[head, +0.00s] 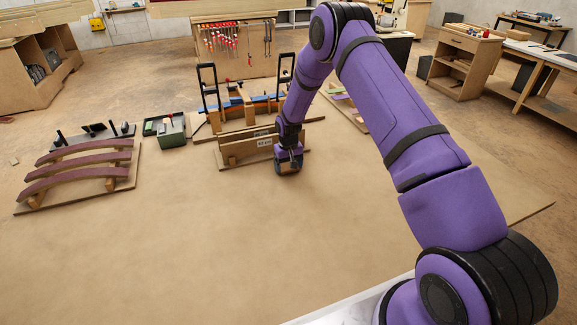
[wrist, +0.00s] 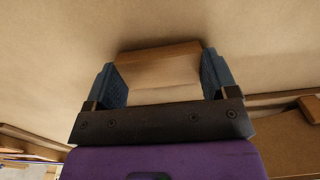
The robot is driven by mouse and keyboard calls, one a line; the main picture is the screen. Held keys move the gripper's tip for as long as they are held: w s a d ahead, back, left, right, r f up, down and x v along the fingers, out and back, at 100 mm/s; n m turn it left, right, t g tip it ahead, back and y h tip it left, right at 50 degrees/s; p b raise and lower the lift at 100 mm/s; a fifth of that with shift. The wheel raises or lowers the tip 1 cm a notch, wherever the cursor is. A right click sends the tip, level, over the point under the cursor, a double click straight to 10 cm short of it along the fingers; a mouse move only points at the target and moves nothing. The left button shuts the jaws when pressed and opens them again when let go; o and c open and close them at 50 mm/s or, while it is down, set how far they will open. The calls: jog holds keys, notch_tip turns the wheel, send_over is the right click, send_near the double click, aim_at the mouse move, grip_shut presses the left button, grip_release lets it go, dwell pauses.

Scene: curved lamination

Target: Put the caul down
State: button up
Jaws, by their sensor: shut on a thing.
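My gripper (head: 288,162) is low over the brown table, at the right end of a wooden stand (head: 240,152) with upright boards and a white label. In the wrist view, the blue fingers of my gripper (wrist: 160,72) are shut on a tan wooden block, which looks like the caul (wrist: 160,68). The block spans the space between both fingers. In the head view I cannot make out the caul apart from the gripper. I cannot tell whether its underside touches the table.
Curved reddish strips (head: 80,165) lie on a board at the left. A green box (head: 166,132) stands between them and the stand. Behind the stand is a wooden form (head: 240,105) with black-handled clamps. The front of the table (head: 200,240) is clear.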

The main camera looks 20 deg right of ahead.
jog(key=o, duration=0.8)
jog(key=shift+f, duration=0.1)
notch_tip(320, 180, up, 12)
jog(key=shift+r, duration=0.2)
